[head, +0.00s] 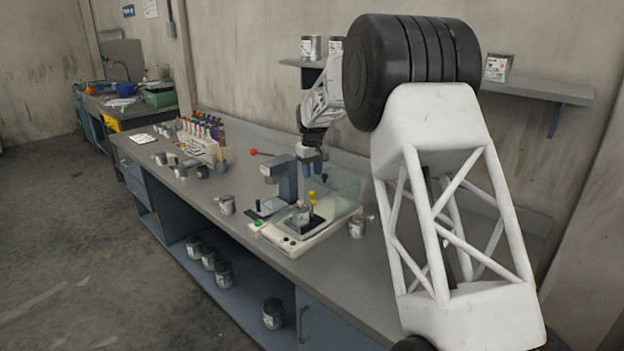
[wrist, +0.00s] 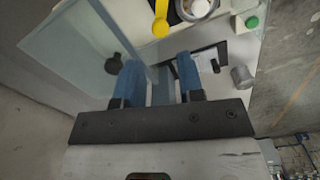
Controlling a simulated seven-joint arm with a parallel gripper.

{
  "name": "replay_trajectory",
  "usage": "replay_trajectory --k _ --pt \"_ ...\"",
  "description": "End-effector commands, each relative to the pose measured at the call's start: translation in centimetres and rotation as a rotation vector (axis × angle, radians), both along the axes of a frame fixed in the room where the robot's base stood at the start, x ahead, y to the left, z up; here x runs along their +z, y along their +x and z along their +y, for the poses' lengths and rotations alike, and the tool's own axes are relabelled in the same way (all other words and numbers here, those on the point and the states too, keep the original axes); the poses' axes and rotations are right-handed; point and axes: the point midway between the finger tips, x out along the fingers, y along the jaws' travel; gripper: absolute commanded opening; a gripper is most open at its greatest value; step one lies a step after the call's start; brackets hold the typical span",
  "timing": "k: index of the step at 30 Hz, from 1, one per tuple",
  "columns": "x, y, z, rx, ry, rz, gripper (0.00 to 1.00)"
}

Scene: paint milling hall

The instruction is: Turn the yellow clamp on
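The yellow clamp (wrist: 161,24) shows at the top of the wrist view as a short lever with a rounded end, beside a metal can (wrist: 197,8). In the head view a small yellow part (head: 312,194) shows by the can (head: 302,214) on the cream machine (head: 292,240). My gripper (wrist: 158,68) has two blue fingers spread apart, with nothing held between them. In the head view my gripper (head: 312,168) is above the machine, apart from the clamp. The clamp's base is hard to make out.
A clear shield (wrist: 75,45) stands beside the clamp. A blue-grey stand (head: 286,180) and a red-knobbed lever (head: 254,152) are left of my gripper. Loose cans (head: 227,204) (head: 357,227) flank the machine. A green button (wrist: 252,22) is on its base. The bench front (head: 215,225) has free room.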

Motion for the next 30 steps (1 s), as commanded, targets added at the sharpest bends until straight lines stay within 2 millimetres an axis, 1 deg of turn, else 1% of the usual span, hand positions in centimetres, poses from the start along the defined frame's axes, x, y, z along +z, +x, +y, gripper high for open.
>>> replay_trajectory --k 5,12,16,21,30 --pt "-0.04 0.01 0.01 0.11 0.0 0.0 0.35" --pt "-0.13 0.03 0.01 0.35 0.0 0.0 0.35" --pt "-0.17 0.04 0.01 0.451 0.0 0.0 0.35" --pt "-0.2 0.04 0.01 0.502 0.0 0.0 0.35" --pt "-0.24 0.04 0.01 0.502 0.0 0.0 0.35"
